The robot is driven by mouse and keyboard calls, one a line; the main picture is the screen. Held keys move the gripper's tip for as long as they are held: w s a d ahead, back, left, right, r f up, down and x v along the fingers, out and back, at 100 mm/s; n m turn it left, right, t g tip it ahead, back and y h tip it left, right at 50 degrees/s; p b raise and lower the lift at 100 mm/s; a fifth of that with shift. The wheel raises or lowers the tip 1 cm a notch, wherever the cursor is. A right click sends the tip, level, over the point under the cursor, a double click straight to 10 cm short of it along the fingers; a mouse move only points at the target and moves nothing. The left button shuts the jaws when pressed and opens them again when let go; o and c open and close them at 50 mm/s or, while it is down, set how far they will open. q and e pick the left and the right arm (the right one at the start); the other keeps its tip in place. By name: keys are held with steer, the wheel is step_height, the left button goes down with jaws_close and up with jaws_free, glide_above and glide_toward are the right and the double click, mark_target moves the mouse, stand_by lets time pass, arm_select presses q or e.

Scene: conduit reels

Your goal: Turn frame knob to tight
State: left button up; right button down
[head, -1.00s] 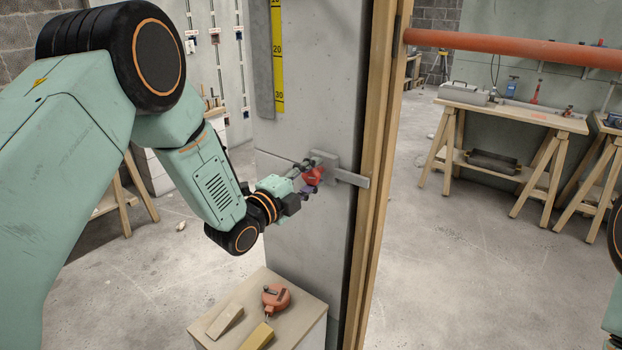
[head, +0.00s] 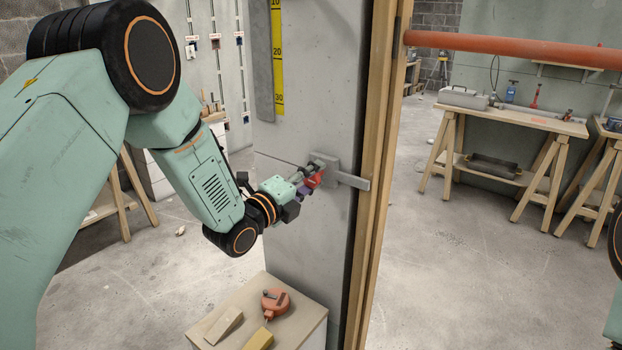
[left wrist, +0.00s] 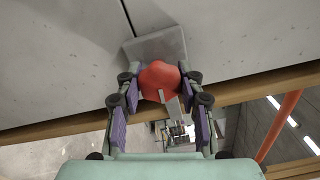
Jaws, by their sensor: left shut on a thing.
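The red frame knob (head: 313,180) sits on a grey metal bracket (head: 350,178) fixed to the grey wall panel beside the wooden frame. In the left wrist view the knob (left wrist: 160,80) is a rounded red piece with a pale mark at its lower edge, in front of the grey plate (left wrist: 158,44). My left gripper (head: 308,186) is shut on the knob. Its purple-padded fingers (left wrist: 160,98) stand on either side of it. The knob is partly hidden by the fingers in the head view. My right gripper is not in view.
A box top (head: 302,312) below the gripper holds a red chalk-reel-like tool (head: 275,302) and wooden wedges (head: 223,325). The wooden frame post (head: 375,140) stands right of the bracket. An orange pipe (head: 510,47) crosses at upper right. A workbench (head: 520,118) stands behind open floor.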

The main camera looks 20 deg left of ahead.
arm_select(q)
steer(key=shift+s+d+f, duration=0.1)
steer(key=o, duration=1.2)
steer(key=v, duration=1.2)
